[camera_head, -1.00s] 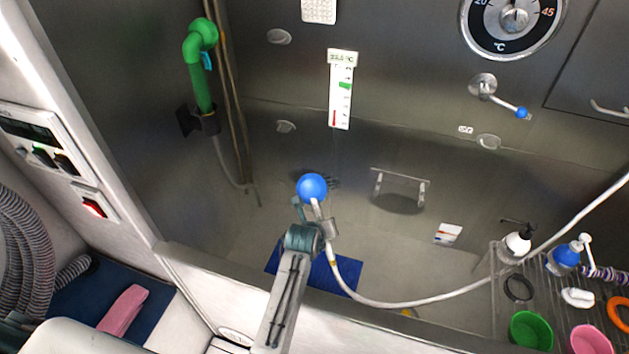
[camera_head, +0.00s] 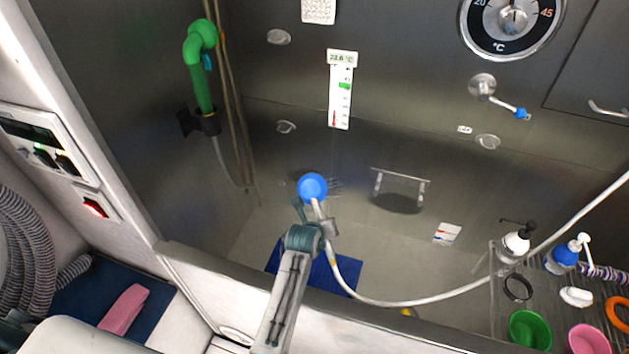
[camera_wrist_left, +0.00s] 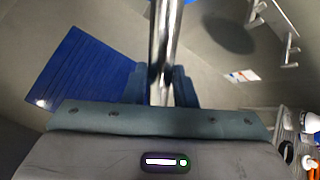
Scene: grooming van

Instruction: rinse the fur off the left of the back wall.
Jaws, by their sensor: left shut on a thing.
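My left gripper (camera_head: 310,236) is shut on the handle of a shower head (camera_head: 312,187) with a blue round face and a white hose. In the left wrist view its chrome handle (camera_wrist_left: 163,45) stands between the fingers. The head is raised in front of the left part of the steel back wall (camera_head: 285,80). A faint dark streaky patch (camera_head: 334,185) is partly hidden behind the head; I cannot tell whether it is fur or a grille. No water spray can be clearly made out. My right gripper is not in view.
The hose (camera_head: 420,302) loops right past a rack of bottles and cups (camera_head: 495,290). A blue mat (camera_head: 340,275) lies in the tub. A thermometer strip (camera_head: 341,95), a lever tap (camera_head: 482,86) and a dial (camera_head: 512,18) are on the back wall. A green pipe (camera_head: 200,75) is at left.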

